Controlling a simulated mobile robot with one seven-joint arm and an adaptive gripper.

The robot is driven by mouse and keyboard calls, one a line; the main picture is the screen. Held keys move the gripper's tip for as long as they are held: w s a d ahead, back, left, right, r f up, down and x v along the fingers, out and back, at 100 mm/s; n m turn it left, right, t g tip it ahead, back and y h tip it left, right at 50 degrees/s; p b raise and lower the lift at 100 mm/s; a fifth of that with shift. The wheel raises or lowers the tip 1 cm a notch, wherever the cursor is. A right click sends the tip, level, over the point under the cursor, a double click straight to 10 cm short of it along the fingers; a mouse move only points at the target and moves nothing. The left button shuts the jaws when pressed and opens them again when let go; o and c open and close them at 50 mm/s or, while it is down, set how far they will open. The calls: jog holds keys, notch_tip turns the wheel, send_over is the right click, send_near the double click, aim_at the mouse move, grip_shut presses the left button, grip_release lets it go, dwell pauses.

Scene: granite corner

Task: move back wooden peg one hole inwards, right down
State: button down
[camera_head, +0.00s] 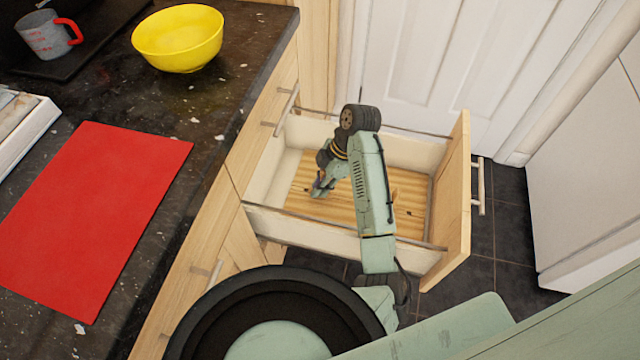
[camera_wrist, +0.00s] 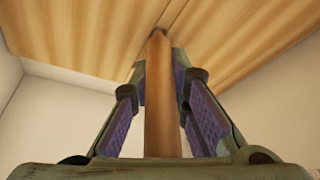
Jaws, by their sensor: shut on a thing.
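A wooden peg (camera_wrist: 162,115) stands between the purple-padded fingers of my gripper (camera_wrist: 159,72) in the wrist view. My gripper is shut on it, and the peg's far end meets the slatted wooden board (camera_wrist: 75,42) on the drawer floor. I cannot tell whether that end sits in a hole. In the head view my gripper (camera_head: 322,185) points down inside the open drawer (camera_head: 457,190), towards its left side. The board also shows there (camera_head: 412,218), with small dark marks on its right part. My arm hides much of the board, and I cannot make out the peg in this view.
The dark worktop (camera_head: 213,125) lies left, with a yellow bowl (camera_head: 178,38), a red mat (camera_head: 90,215) and a measuring cup (camera_head: 45,36). A white door (camera_head: 430,60) stands behind the drawer.

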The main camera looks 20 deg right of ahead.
jog(key=shift+s+a+f+b, duration=0.1)
jog(key=shift+f+b, duration=0.5)
jog(key=shift+f, duration=0.3)
jog(key=c, duration=1.5)
grip_release()
jog(key=shift+f, duration=0.1)
jog(key=shift+o, duration=0.2)
jog(key=v, duration=0.9)
